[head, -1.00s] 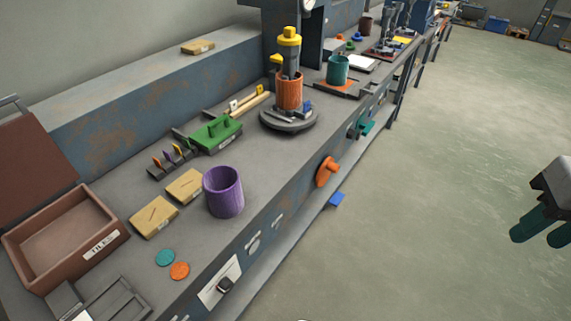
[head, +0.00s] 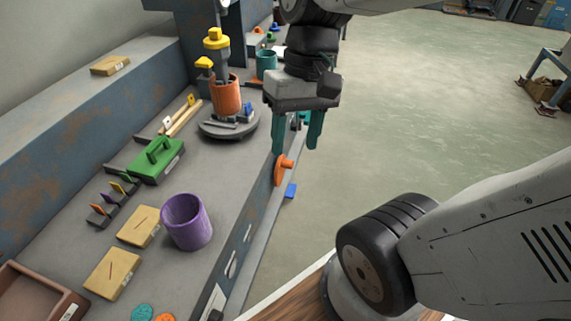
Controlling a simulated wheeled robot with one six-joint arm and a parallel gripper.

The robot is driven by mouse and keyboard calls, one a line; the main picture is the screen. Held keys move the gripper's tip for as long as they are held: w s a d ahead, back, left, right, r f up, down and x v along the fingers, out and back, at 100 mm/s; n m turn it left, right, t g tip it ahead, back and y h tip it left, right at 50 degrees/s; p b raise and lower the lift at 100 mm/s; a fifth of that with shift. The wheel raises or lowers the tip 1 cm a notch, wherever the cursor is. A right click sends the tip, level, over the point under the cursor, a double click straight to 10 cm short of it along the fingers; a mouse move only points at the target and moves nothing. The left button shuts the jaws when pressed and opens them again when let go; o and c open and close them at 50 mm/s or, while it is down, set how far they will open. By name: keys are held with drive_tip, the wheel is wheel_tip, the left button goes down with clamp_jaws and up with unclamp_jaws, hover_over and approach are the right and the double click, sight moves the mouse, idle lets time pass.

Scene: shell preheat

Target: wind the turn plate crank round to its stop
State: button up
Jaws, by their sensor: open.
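The round grey turn plate (head: 214,131) sits on the bench and carries an orange cylinder (head: 226,99) and small tools. An orange crank (head: 279,174) with a stub handle sticks out of the bench's front face, below and right of the plate. I take it for the turn plate crank. My gripper (head: 297,148) points down with its two teal fingers apart and empty. In the picture it is just above the crank's handle, with the left finger overlapping the crank's upper edge. I cannot tell whether they touch.
A blue tab (head: 290,191) juts out below the crank. A teal cup (head: 266,64) is farther back. Open floor (head: 420,110) lies to the right.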

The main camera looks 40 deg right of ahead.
drive_tip(key=w+d+f+m+t+y, duration=0.1)
drive_tip(key=w+d+f+m+y, duration=0.35)
drive_tip(key=w+f, duration=0.3)
drive_tip(key=w+d+f+m+y, duration=0.3)
drive_tip(key=w+f+m+y, duration=0.25)
drive_tip(key=w, duration=0.25)
drive_tip(key=w+d+f+m+t, duration=0.1)
drive_tip(key=d+f+m+t, duration=0.4)
drive_tip(key=f, duration=0.3)
drive_tip(key=w+d+f+m+t+h, duration=0.1)
drive_tip(key=d+f+m+t, duration=0.35)
drive_tip(key=f, duration=0.35)
drive_tip(key=d+f+m+t, duration=0.4)
drive_tip(key=d+f+t, duration=0.15)
drive_tip(key=f, duration=0.35)
drive_tip(key=x, duration=0.7)
drive_tip(key=shift+w+g, duration=0.25)
drive_tip(key=shift+g, duration=0.15)
drive_tip(key=shift+a, duration=0.1)
drive_tip(key=c, duration=1)
